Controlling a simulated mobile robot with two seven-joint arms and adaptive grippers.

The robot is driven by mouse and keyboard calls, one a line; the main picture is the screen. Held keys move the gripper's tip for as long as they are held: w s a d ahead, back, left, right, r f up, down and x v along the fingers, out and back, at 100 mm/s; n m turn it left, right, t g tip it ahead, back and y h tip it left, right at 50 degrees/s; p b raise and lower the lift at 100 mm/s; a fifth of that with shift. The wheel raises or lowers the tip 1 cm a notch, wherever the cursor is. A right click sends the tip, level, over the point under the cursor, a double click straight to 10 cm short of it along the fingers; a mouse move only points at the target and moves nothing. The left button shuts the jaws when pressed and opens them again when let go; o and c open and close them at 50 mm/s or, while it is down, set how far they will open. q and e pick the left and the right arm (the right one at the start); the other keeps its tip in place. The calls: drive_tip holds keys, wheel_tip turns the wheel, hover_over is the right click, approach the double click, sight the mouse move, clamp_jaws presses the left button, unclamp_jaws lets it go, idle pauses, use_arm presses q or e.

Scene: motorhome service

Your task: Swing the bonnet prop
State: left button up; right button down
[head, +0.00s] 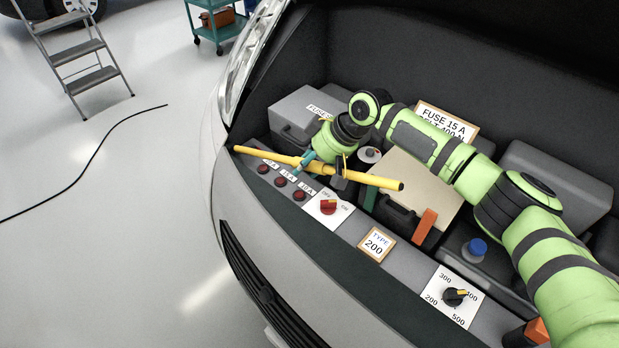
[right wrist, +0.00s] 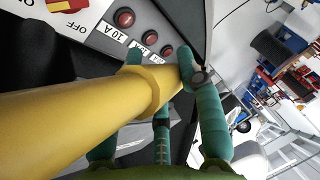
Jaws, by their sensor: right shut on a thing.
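The yellow bonnet prop (head: 370,179) lies slantwise above the front panel of the engine bay, from the left corner to a dark tip at right. My right gripper (head: 308,158) is shut on it, left of its middle. In the right wrist view the prop (right wrist: 70,110) runs from the lower left up between the teal fingers of the gripper (right wrist: 163,75), with a raised yellow collar beside them. My left gripper is in neither view.
The front panel has several red buttons (head: 281,181), a red switch (head: 328,207), a TYPE 200 label (head: 376,243) and a black dial (head: 454,297). Behind it are a grey box (head: 297,113) and a blue cap (head: 477,246). A step ladder (head: 80,55) stands on open floor at left.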

drive_tip(key=w+a+r+g+h, duration=0.1)
drive_tip(key=w+r, duration=0.2)
drive_tip(key=r, duration=0.2)
drive_tip(key=shift+r+g+b, duration=0.3)
drive_tip(key=shift+b, duration=0.05)
drive_tip(key=shift+a, duration=0.1)
drive_tip(key=c, duration=0.8)
unclamp_jaws()
drive_tip(key=shift+f, duration=0.15)
drive_tip(key=shift+o, duration=0.2)
drive_tip(key=v, duration=1.2)
